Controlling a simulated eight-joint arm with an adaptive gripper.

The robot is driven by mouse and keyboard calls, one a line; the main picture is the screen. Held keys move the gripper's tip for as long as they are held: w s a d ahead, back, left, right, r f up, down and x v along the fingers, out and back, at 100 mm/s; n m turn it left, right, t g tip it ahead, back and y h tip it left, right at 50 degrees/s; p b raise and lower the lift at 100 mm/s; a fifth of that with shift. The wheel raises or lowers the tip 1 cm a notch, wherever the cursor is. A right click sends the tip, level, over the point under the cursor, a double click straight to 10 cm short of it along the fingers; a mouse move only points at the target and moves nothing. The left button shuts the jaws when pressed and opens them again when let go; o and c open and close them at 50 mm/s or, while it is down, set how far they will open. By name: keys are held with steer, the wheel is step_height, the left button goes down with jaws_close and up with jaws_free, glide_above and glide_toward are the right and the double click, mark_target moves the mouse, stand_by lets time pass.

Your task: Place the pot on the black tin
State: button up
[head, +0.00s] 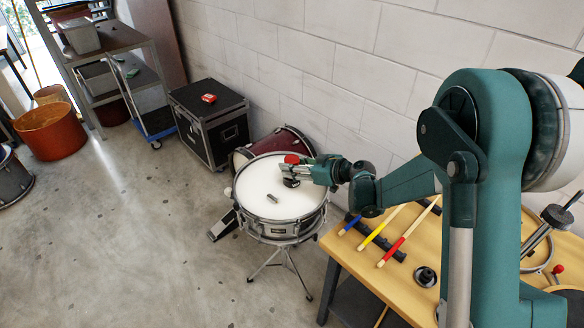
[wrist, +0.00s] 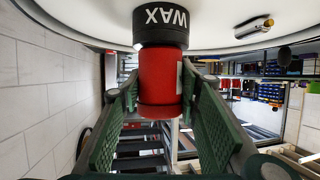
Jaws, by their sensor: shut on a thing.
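The red pot (wrist: 160,105) is between the two green finger pads of my gripper (wrist: 158,85) in the wrist view. My gripper is shut on it. In the head view the pot (head: 291,158) shows as a red patch above my gripper (head: 293,170). The black tin (wrist: 160,22), lettered WAX, is on the white drum head, and the wrist view shows it upside down. The tin (head: 291,182) also shows just below my gripper in the head view. The pot is in line over the tin with no gap visible. I cannot tell whether it bears on it.
The snare drum (head: 255,182) stands on a thin stand, with a small metallic cylinder (head: 273,198) on its head. A dark red drum (head: 242,156) and a black case (head: 210,125) are behind. A wooden bench (head: 350,262) with coloured sticks is at the right.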

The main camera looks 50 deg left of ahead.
steer(key=shift+f, duration=0.2)
steer(key=o, duration=0.9)
steer(key=shift+r, duration=0.2)
steer(key=shift+d+r, duration=0.1)
steer(key=shift+d, duration=0.1)
steer(key=p+v, duration=0.2)
steer(key=v, duration=0.9)
steer(key=shift+d, duration=0.25)
